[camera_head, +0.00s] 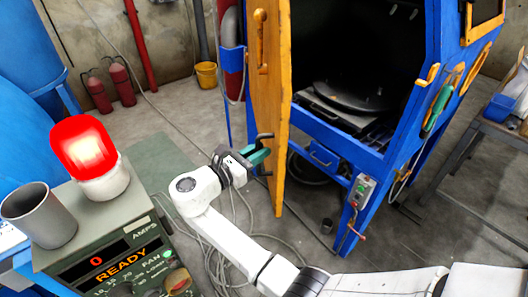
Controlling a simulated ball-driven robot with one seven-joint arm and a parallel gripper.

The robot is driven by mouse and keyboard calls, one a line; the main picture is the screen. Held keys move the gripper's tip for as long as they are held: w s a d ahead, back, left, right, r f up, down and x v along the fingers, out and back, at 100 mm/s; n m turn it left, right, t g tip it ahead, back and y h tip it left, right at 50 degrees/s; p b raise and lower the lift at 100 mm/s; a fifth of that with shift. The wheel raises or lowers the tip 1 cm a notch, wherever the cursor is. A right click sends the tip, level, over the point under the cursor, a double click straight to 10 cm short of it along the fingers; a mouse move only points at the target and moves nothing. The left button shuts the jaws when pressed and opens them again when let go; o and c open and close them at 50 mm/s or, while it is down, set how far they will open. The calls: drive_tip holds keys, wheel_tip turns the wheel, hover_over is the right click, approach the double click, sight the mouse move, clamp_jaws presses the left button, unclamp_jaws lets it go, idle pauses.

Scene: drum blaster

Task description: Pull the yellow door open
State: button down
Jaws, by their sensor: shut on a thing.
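The yellow door (270,95) belongs to the blue cabinet (365,175) and stands swung open, seen nearly edge-on. The dark cabinet inside shows to its right, with a round black plate (355,97) in it. A black handle (265,137) sits low on the door's left face. My gripper (263,155), with teal fingers, is at this handle and shut on it. The fingers partly hide the handle's middle. A yellow handle-like fitting (260,38) sits higher on the door.
A control box (110,235) with a red lamp (85,150) and a grey cup (40,213) stands at the lower left. Cables (225,250) lie on the floor below my arm. A metal table (490,140) stands at the right. Floor left of the door is mostly clear.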

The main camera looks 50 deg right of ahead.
sight(277, 130)
drive_tip(key=c, duration=1.2)
unclamp_jaws()
drive_tip(key=shift+d, duration=0.1)
drive_tip(key=shift+r, duration=0.35)
wheel_tip(277, 130, up, 2)
drive_tip(key=shift+r, duration=0.25)
drive_tip(key=s+r, duration=0.1)
drive_tip(key=r, duration=0.1)
drive_tip(key=s+a+r, duration=0.1)
drive_tip(key=s+r, duration=0.1)
drive_tip(key=s+r+p, duration=0.1)
drive_tip(key=s+r, duration=0.1)
drive_tip(key=shift+s+a+r, duration=0.1)
drive_tip(key=shift+a+r, duration=0.1)
drive_tip(key=shift+a, duration=0.2)
drive_tip(key=s+r, duration=0.1)
drive_tip(key=s, duration=0.1)
drive_tip(key=s+a+r, duration=0.1)
drive_tip(key=s, duration=0.2)
drive_tip(key=s+a+r, duration=0.1)
drive_tip(key=s, duration=0.2)
drive_tip(key=shift+s+a+r, duration=0.1)
drive_tip(key=shift+a+r, duration=0.05)
drive_tip(key=shift+r, duration=0.05)
